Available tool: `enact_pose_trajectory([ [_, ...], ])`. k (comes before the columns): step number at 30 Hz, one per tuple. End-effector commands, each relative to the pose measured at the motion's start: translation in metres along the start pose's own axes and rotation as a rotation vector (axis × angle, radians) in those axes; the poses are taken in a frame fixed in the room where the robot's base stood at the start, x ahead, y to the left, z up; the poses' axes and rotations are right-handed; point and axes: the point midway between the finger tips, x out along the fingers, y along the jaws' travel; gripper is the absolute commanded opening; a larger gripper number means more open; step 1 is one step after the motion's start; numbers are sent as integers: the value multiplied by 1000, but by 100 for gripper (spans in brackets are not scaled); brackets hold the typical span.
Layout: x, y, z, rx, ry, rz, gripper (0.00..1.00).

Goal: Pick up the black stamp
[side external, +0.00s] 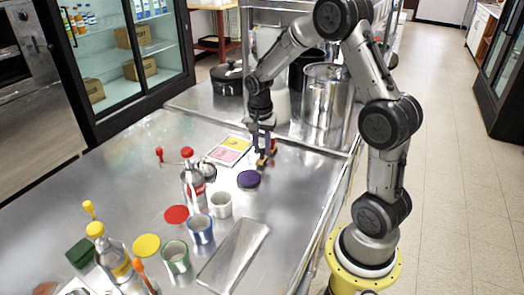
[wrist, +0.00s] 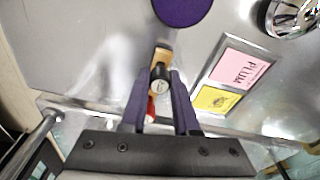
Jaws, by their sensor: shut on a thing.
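My gripper (side external: 264,146) is above the steel counter, with its fingers pointing down. In the wrist view its two purple-grey fingers (wrist: 158,82) are on either side of a small stamp (wrist: 161,54). The stamp has a tan wooden body, a dark end and a round pale-and-dark top, with a red part near the right-hand base of the left finger. It also shows between the fingertips in the side view (side external: 262,162), tan with red and dark parts. The fingers hide part of it. I cannot tell whether its bottom touches the counter.
A purple disc (side external: 248,179) lies just in front of the gripper. Bottles, cups and coloured discs crowd the near counter (side external: 120,185). Pots (side external: 324,98) stand behind.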

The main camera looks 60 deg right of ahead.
Motion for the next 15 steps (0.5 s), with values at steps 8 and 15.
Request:
enact_pose_trajectory([
  [8, -42, 10, 3, 0, 4, -6, 0],
  [15, -95, 48, 27, -1, 3, -5, 0],
])
